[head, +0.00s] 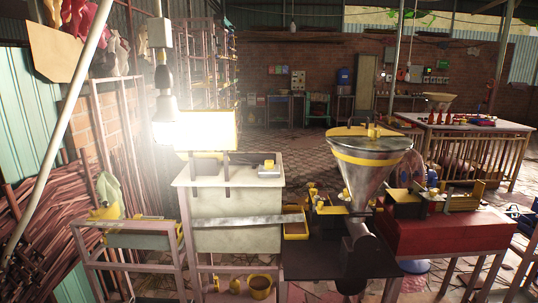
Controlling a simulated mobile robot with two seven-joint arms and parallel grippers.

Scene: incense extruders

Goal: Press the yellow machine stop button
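Neither of my grippers shows in the head view. Several machines with yellow parts stand ahead. One has a large metal hopper (362,165) with a yellow band and a yellow lid, above a dark machine body (357,245). Left of it is a pale cabinet-like machine (235,220) with small yellow and grey parts on its top. A yellow-edged panel (207,132) behind it is washed out by a bright lamp. I cannot make out a stop button on any of them; the parts are too small or too bright.
A red machine table (440,232) stands at the right, with a slatted table (470,135) behind it. Bundles of thin sticks (40,225) lean at the left. A slanted pale pole (58,125) crosses the left side. Patterned open floor (290,150) lies behind the machines.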

